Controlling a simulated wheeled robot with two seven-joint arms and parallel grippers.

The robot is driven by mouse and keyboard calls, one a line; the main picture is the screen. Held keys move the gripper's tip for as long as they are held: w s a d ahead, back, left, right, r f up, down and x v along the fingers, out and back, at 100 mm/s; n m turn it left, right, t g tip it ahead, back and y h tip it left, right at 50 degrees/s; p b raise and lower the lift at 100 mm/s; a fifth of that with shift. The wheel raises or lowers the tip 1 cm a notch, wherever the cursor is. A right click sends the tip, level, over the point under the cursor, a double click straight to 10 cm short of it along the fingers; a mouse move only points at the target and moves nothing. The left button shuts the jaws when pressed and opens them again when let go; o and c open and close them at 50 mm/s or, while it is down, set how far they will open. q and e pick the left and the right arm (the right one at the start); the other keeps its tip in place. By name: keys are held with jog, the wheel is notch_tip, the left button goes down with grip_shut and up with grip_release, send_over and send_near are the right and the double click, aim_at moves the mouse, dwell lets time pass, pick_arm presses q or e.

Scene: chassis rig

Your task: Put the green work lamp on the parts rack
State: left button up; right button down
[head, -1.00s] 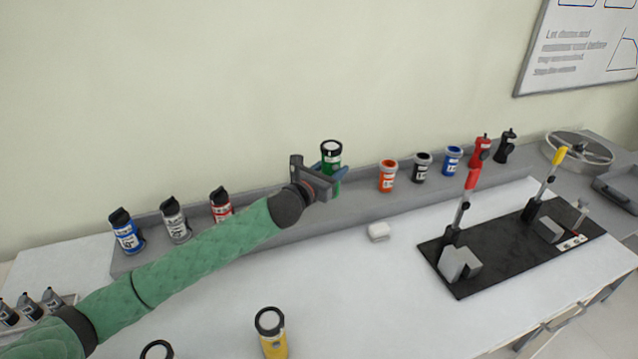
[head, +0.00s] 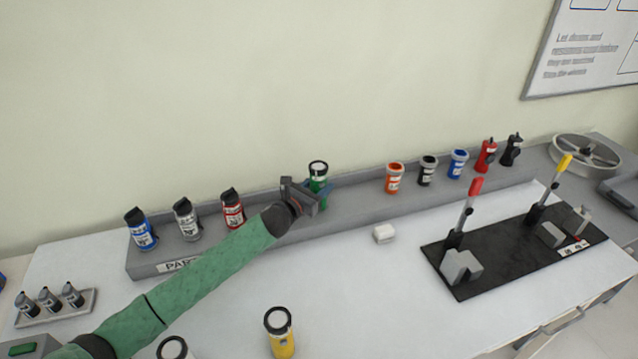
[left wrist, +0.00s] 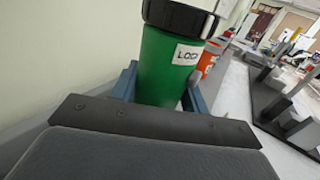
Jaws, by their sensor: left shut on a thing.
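The green work lamp (head: 318,172) has a black-rimmed white top and stands upright in my left gripper (head: 318,188). In the left wrist view the green lamp (left wrist: 163,65) sits between the two blue fingers, with a white label facing right. My left gripper is shut on it. The parts rack (head: 350,208) is the long grey ledge along the wall. The lamp is at the rack's middle, in the gap between the red can and the orange lamp. I cannot tell whether its base touches the rack. My right gripper is not in view.
On the rack stand blue, grey and red cans (head: 233,208) at left and an orange lamp (head: 394,178), with several more items to its right.

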pick_arm(q)
jog(key=shift+f, duration=0.1)
jog(key=o, duration=1.2)
